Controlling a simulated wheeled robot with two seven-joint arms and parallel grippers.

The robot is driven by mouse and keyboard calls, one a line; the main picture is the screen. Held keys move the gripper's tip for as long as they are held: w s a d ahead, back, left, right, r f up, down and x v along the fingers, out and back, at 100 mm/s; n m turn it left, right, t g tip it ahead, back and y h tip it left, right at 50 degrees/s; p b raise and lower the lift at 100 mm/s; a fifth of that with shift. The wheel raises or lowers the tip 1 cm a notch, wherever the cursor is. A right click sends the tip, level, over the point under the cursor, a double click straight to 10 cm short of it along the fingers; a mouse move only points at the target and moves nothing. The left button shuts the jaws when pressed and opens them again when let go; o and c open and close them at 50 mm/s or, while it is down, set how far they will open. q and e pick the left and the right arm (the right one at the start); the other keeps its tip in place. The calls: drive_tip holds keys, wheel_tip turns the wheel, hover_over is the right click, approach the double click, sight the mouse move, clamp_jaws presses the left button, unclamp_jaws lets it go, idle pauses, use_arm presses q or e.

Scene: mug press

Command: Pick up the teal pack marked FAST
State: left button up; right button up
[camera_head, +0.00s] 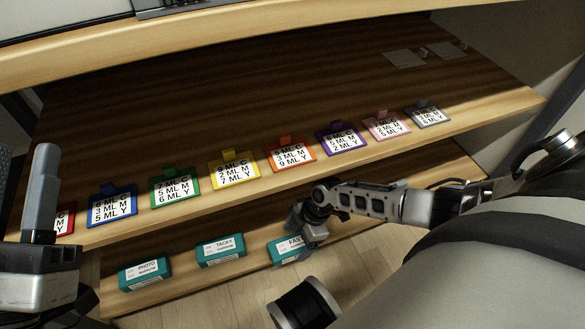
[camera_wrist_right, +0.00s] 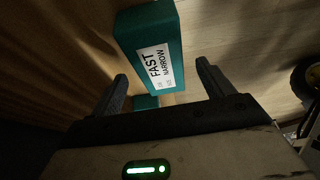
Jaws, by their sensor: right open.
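The teal pack marked FAST (camera_head: 281,252) lies on the lower shelf, at the right end of a row of teal packs. My right gripper (camera_head: 309,234) is over its right part and hides some of it. In the right wrist view the FAST pack (camera_wrist_right: 150,45) lies ahead of my right gripper (camera_wrist_right: 161,80), whose fingers are apart, one toward each side of the pack. Whether they touch it I cannot tell. My left gripper (camera_head: 24,190) is at the left edge, partly cut off, its fingers apart and nothing seen between them.
Teal packs marked TACKY (camera_head: 220,251) and PHOTO (camera_head: 145,273) lie left on the same lower shelf (camera_head: 190,290). Above, the upper shelf's front edge (camera_head: 250,187) carries a row of coloured number cards, including yellow (camera_head: 233,170) and orange (camera_head: 290,154). Wooden floor shows below.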

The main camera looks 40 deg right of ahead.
sight(293, 244)
drive_tip(key=b+x, duration=0.1)
drive_tip(key=x, duration=0.2)
drive_tip(key=shift+a+f, duration=0.1)
drive_tip(key=shift+f, duration=0.1)
drive_tip(key=c, duration=1.1)
use_arm(q)
drive_tip(key=r+m+h, duration=0.1)
drive_tip(key=s+r+m+h, duration=0.1)
drive_tip(key=m, duration=0.1)
drive_tip(key=m+h, duration=0.1)
drive_tip(key=h, duration=0.1)
drive_tip(key=shift+s+d+r+m, duration=0.2)
drive_tip(key=shift+s+r+m, duration=0.05)
drive_tip(key=shift+r+m, duration=0.15)
use_arm(e)
drive_tip(key=shift+r, duration=0.1)
drive_tip(key=shift+c, duration=0.8)
